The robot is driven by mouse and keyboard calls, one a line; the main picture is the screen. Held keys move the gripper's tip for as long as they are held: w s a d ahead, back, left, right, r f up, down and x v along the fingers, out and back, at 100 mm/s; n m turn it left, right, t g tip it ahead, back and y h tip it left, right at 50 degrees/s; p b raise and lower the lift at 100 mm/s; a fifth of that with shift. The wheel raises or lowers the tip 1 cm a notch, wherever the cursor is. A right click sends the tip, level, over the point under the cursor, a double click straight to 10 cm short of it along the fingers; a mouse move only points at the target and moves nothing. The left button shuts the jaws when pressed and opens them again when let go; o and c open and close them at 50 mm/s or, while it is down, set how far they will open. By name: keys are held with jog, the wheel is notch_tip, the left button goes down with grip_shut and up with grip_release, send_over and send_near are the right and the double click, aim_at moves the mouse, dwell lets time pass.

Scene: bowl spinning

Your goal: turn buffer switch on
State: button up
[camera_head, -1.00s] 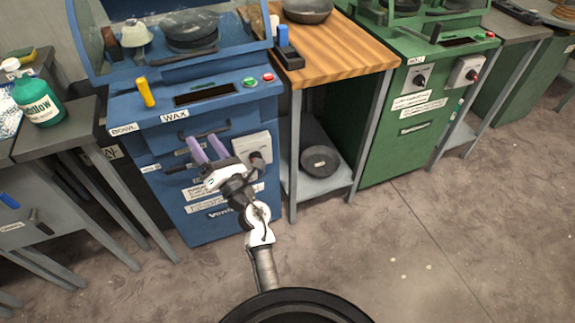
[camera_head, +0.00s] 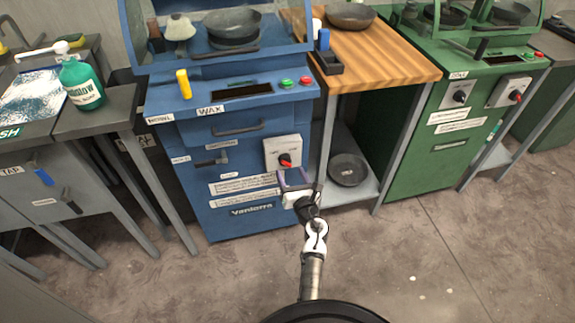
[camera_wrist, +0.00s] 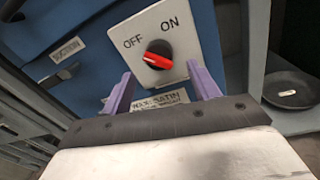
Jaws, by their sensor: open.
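A switch box with a grey-white plate (camera_head: 282,151) is on the front right of the blue machine labelled WAX (camera_head: 215,130). Its knob is black with a red pointer (camera_head: 286,163). My gripper (camera_head: 294,178) is open with purple fingers, just below the switch. In the wrist view its fingers (camera_wrist: 158,72) are either side of the knob in the picture, with no visible contact.
A shelf with a dark round pan (camera_head: 349,169) is right of the blue machine, under a wooden-topped table (camera_head: 390,50). A green machine (camera_head: 440,150) has similar switches. A grey table (camera_head: 98,120) stands left. The floor in front is clear.

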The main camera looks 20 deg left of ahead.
aim_at(287, 166)
jog(key=shift+x, duration=2.25)
jog(key=shift+s, duration=0.1)
jog(key=c, duration=1)
